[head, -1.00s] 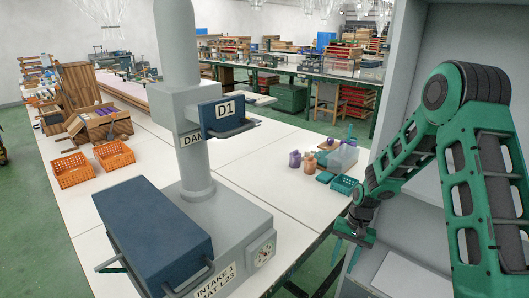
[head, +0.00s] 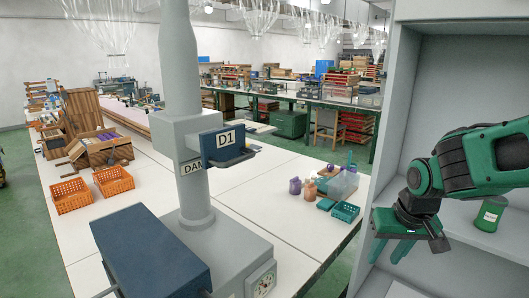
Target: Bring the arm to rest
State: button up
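My green and dark arm comes in from the right edge, folded in front of the grey shelf unit (head: 408,100). My gripper (head: 391,252) hangs at its end, pointing down, at the right of the head view. Its two green fingers stand apart and I see nothing between them. A green can with a pale label (head: 490,214) stands upright on the shelf, to the right of my gripper and apart from it.
The white table (head: 270,185) is left of my gripper. A grey machine with a blue box (head: 150,250) stands in front. Orange baskets (head: 70,196) sit farther left.

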jog(key=s+d+m+g, duration=0.1)
jog(key=s+d, duration=0.3)
jog(key=s, duration=0.3)
jog(key=s+d+r+m+g, duration=0.1)
jog(key=s+d+m, duration=0.1)
jog(key=s+d, duration=0.2)
jog(key=s+d+m+g, duration=0.1)
jog(key=s+d+m, duration=0.1)
jog(key=s, duration=0.8)
jog(key=shift+d+r, duration=0.25)
jog(key=shift+d, duration=0.65)
